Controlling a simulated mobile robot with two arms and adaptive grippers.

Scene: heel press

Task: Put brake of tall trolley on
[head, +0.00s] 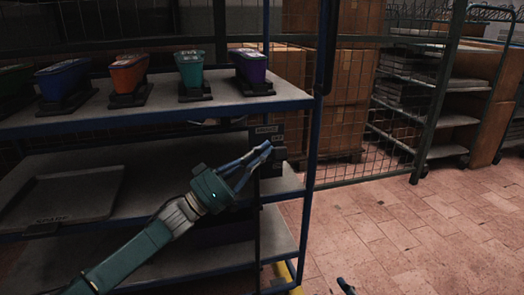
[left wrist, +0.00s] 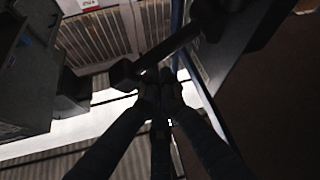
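A tall wheeled rack (head: 447,121) with wire sides and several shelves stands at the back right. It looks like the tall trolley, and dark casters show under it, but I cannot make out a brake on it. My left gripper (head: 266,149) is in front of the blue-framed shelf unit, near its right end post, far from that rack. Its fingertips meet in the left wrist view (left wrist: 157,84) with nothing visible between them. A dark bar (left wrist: 185,38) crosses just beyond them; contact is unclear. A small dark tip, probably my right gripper (head: 345,286), shows at the bottom edge.
The blue-framed shelf unit (head: 292,102) fills the left side. Blue, orange, teal and purple bins (head: 193,68) stand on its top shelf. A mesh fence (head: 345,170) and stacked cardboard boxes (head: 350,85) are behind it. The tiled floor (head: 420,235) at right is clear.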

